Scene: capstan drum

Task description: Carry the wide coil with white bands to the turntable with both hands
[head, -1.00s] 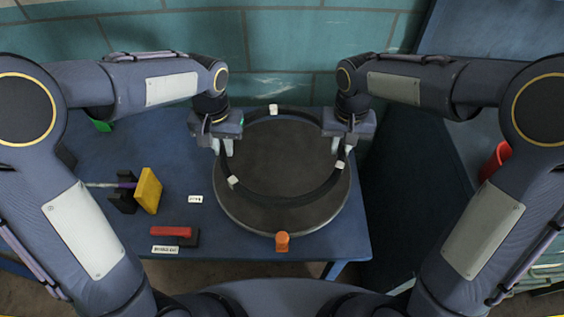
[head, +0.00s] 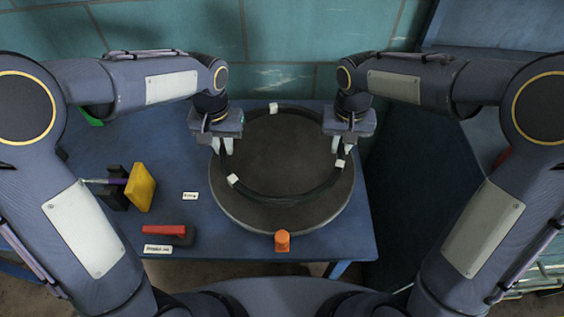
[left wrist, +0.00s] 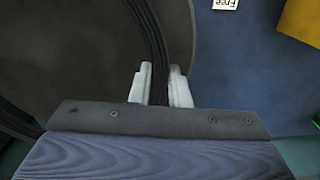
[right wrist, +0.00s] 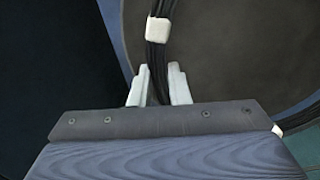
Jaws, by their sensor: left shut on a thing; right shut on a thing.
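The wide coil (head: 287,202) is a large black ring with several white bands. It shows over the round dark grey turntable (head: 282,221) on the blue table; whether it touches the turntable I cannot tell. My left gripper (head: 224,148) is shut on the coil's left side; the left wrist view shows the black strands (left wrist: 155,50) between its pale fingers (left wrist: 162,88). My right gripper (head: 344,146) is shut on the coil's right side; in the right wrist view its fingers (right wrist: 158,86) hold the strands just below a white band (right wrist: 158,28).
An orange knob (head: 282,240) stands at the turntable's front edge. On the left of the blue table (head: 210,240) are a yellow block (head: 140,187) on a dark stand, a red bar (head: 170,227) and white labels. A dark blue surface (head: 405,190) lies to the right.

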